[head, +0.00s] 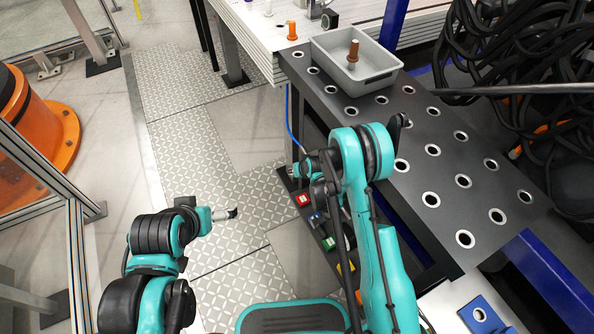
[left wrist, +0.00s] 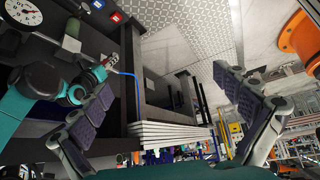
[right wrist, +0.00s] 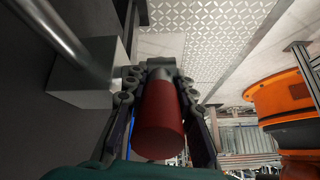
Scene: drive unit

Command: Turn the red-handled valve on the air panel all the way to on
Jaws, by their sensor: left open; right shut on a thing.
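The valve's red handle (right wrist: 160,120) is a round red grip held between the two fingers of my right gripper (right wrist: 158,82). A grey metal block (right wrist: 85,75) with a pipe is to its left in that view. In the head view my right gripper (head: 312,165) is low beside the dark table, partly hidden by its own arm. The left wrist view also shows my right gripper (left wrist: 92,80) at the panel, below a round gauge (left wrist: 18,12). My left gripper (left wrist: 163,82) is open and empty, over the floor in the head view (head: 225,213). The valve's exact angle is hard to tell.
A dark table with ringed holes (head: 440,165) carries a grey bin (head: 330,62) with a brown-orange part (head: 353,50). Free floor (head: 225,170) lies left of the table. A blue hose (head: 290,120) hangs at its edge.

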